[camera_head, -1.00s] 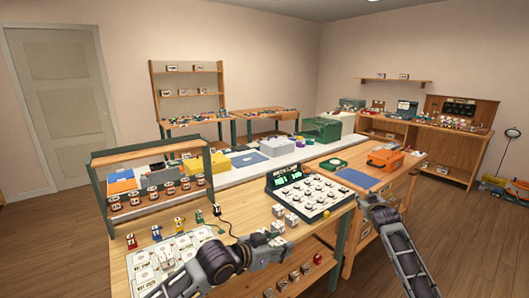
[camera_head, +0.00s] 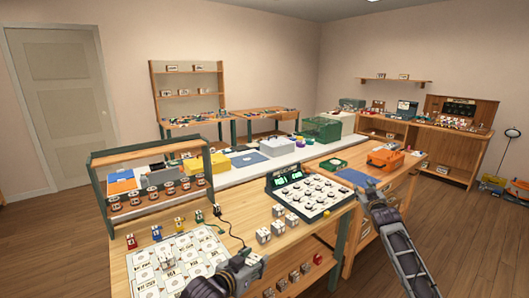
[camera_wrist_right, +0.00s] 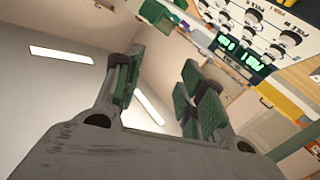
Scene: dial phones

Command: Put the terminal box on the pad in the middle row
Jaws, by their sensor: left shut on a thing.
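My left gripper (camera_head: 248,262) is low in the head view, over the front of the near bench. It is shut on a small pale box (camera_head: 254,260), partly hidden by the fingers; I take this to be the terminal box, though its face is too small to read. The white sheet of printed pads (camera_head: 172,262) lies flat to the left of it, with several pads in rows; my left arm covers its lower right part. My right gripper (camera_head: 374,192) is open and empty near the right bench; its spread fingers also show in the right wrist view (camera_wrist_right: 165,95).
Several similar pale boxes (camera_head: 277,228) stand right of the left gripper. A panel of dials with a green display (camera_head: 310,195) is behind them. Small coloured pieces (camera_head: 157,233) line the sheet's back edge. A wooden rack (camera_head: 150,180) stands behind.

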